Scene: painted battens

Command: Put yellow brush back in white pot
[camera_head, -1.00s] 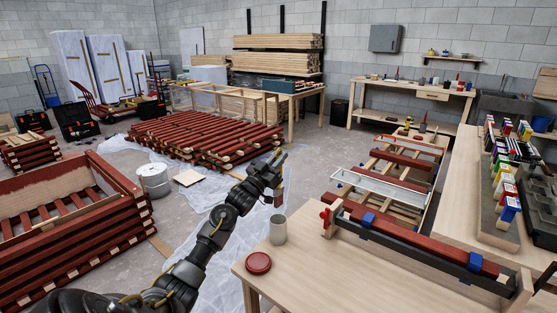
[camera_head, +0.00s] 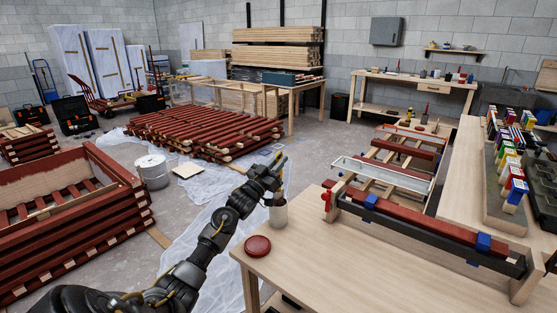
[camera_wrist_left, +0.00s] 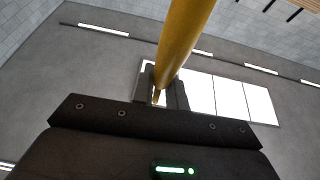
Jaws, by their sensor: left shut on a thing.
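My left gripper (camera_head: 276,165) is shut on the yellow brush, whose yellow handle (camera_wrist_left: 184,40) rises between the fingers in the left wrist view. In the head view the gripper hides most of the brush. The white pot (camera_head: 278,216) stands upright near the left corner of the front table, just below the gripper. The brush's lower part shows small and dark at the pot's mouth. I cannot tell whether it is inside the rim or in front of it. My right gripper is not in view.
A round red lid (camera_head: 257,246) lies on the table (camera_head: 370,265) in front of the pot. A long clamped red batten (camera_head: 415,225) lies to the right. The table's middle front is clear. A bench (camera_head: 465,185) with several coloured tins is at the right.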

